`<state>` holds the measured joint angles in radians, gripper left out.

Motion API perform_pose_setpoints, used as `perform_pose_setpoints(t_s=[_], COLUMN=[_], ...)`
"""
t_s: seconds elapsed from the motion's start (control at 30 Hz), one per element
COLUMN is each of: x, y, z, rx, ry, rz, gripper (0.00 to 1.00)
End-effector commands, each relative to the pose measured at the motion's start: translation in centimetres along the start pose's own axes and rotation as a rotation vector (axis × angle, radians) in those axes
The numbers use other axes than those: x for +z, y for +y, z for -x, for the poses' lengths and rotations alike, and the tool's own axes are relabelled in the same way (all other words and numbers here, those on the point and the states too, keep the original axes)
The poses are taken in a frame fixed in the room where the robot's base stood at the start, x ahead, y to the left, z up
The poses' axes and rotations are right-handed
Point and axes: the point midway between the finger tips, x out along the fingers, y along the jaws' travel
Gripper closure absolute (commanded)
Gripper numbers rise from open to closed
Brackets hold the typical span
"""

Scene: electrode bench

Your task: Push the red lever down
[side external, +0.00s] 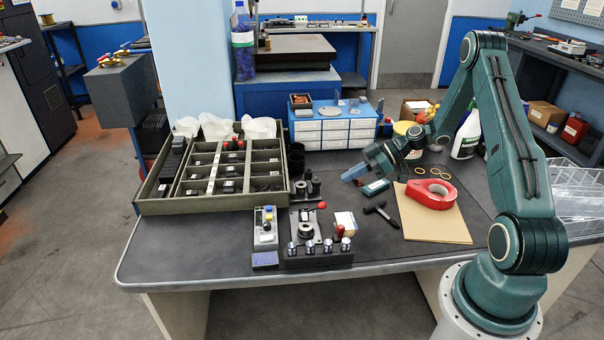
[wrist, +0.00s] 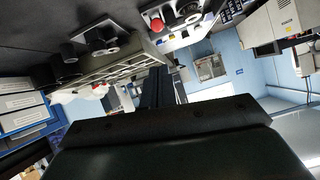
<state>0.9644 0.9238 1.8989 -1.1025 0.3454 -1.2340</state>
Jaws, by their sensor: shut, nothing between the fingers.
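The red lever's round red knob (side external: 322,205) sits at the upper right of a small dark device with a silver round part (side external: 305,229), near the front of the bench. A red ball, apparently the same knob, shows at the top of the wrist view (wrist: 156,24). My gripper (side external: 348,176) is shut and empty, with blue-grey fingers. It is in the air above and to the right of the knob, apart from it. In the wrist view my gripper (wrist: 162,86) points up the picture as a dark narrow pair of fingers, below the knob.
A large divided tray (side external: 210,207) stands to the left. A row of silver-topped pieces is in front of the device. A black-handled tool (side external: 381,212), a red tape roll (side external: 432,194) and a brown board (side external: 425,226) lie to the right. The front left bench top is clear.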

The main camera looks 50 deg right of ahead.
Motion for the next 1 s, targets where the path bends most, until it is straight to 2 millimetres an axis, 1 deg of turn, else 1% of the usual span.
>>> perform_pose_setpoints(t_s=[0.03,0.13,0.33,0.8,0.93,1.0], x=[0.2,0.5,0.8,0.8,0.3,-0.2], y=[0.1,0.1,0.1,0.1,-0.1,-0.3], z=[0.9,2.1,3.6,3.9,3.8,3.6], rx=[0.003,0.003,0.001,-0.001,-0.005,-0.011], ry=[0.000,-0.001,0.000,-0.002,-0.018,-0.035], rz=[0.000,0.000,0.001,0.001,-0.001,-0.003], gripper=[1.00,1.00,1.00,1.00,1.00,1.00])
